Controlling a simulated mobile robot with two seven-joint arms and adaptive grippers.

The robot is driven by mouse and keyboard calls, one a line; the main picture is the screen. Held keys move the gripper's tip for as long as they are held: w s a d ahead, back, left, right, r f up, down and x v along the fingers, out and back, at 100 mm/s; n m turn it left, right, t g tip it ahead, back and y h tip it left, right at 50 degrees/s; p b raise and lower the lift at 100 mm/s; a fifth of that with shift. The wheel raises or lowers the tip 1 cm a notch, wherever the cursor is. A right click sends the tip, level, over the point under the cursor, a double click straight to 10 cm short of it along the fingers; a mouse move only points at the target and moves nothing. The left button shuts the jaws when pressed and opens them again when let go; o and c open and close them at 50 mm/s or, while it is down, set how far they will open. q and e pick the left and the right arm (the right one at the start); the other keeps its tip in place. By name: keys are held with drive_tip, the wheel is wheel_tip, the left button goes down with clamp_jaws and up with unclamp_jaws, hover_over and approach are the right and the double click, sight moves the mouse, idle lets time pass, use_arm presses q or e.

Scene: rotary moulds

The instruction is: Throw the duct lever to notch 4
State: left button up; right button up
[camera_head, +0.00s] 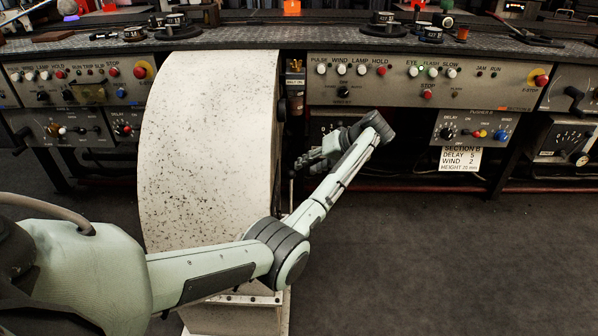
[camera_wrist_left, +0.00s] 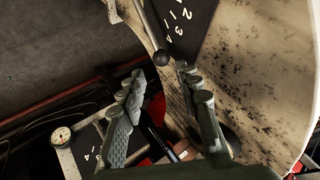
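In the left wrist view a lever with a dark round knob (camera_wrist_left: 161,58) hangs beside a black plate (camera_wrist_left: 188,22) with white numerals, 2, 3 and 4 among them. The plate is on the side of the speckled drum. My left gripper (camera_wrist_left: 160,82) is open, and its two fingers point toward the knob, which lies just past the gap between the tips. I cannot tell whether a finger touches it. In the head view my left gripper (camera_head: 318,158) is right of the drum, below the console. The lever's notch cannot be read. My right gripper is out of view.
The speckled drum (camera_head: 205,150) stands left of my left gripper. A console panel (camera_head: 410,82) with knobs and buttons runs above it. A white card (camera_head: 461,159) reads section B, delay 5, wind 2. The floor at right is clear.

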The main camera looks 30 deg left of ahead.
use_arm(q)
drive_tip(key=shift+v, duration=2.25)
